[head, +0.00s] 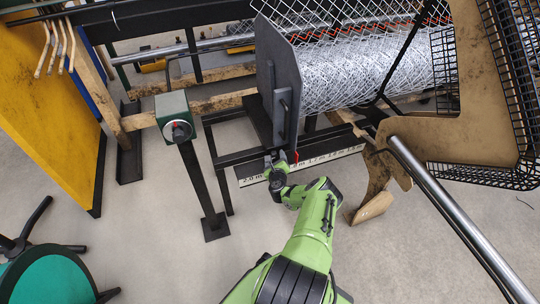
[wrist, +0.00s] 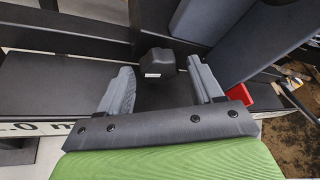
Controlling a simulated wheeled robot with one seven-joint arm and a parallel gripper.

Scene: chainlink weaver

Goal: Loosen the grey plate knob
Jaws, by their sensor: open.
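The grey plate (head: 278,80) stands upright at the end of the mesh roll in the head view. Part of it fills the upper right of the wrist view (wrist: 265,40). A small dark knob (wrist: 158,62) with a white label shows in the wrist view, between and slightly beyond my fingertips. My gripper (wrist: 160,78) is open, one grey finger on each side of the knob, with a visible gap on both sides. In the head view my gripper (head: 278,162) is at the plate's lower edge, and the knob cannot be made out there.
A red part (wrist: 238,95) sits close beside my right finger. A black frame with a white measuring strip (head: 310,165) runs under the plate. A green box with a dial (head: 176,120) stands on a post to the left. A metal roller (head: 455,215) slants at right.

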